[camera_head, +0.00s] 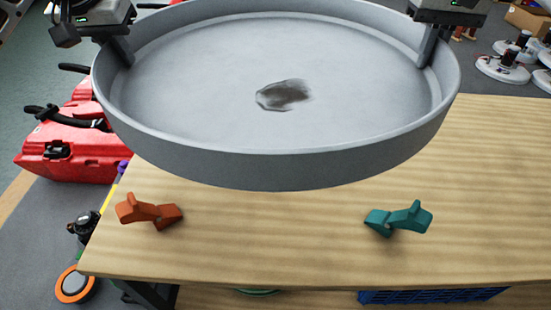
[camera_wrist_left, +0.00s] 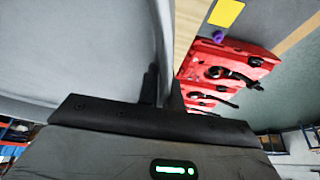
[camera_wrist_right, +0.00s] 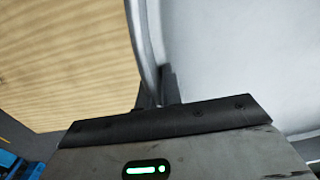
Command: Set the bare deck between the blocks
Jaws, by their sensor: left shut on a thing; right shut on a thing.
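A large round grey deck (camera_head: 200,90), shaped like a shallow pan with a raised rim, hangs level above the workbench. A dark irregular patch lies on its floor near the middle. My left gripper (camera_head: 122,52) is shut on the deck's left rim; the rim also shows in the left wrist view (camera_wrist_left: 158,40). My right gripper (camera_head: 428,55) is shut on its right rim, seen in the right wrist view (camera_wrist_right: 145,50). An orange block (camera_head: 150,211) stands on the bench at front left. A teal block (camera_head: 400,219) stands at front right.
The wooden workbench (camera_head: 280,235) is bare between the two blocks and to the right. Red cases (camera_head: 75,150) stand on the floor at left. White round items (camera_head: 503,68) are at the back right. A blue crate (camera_head: 430,296) sits below the bench's front edge.

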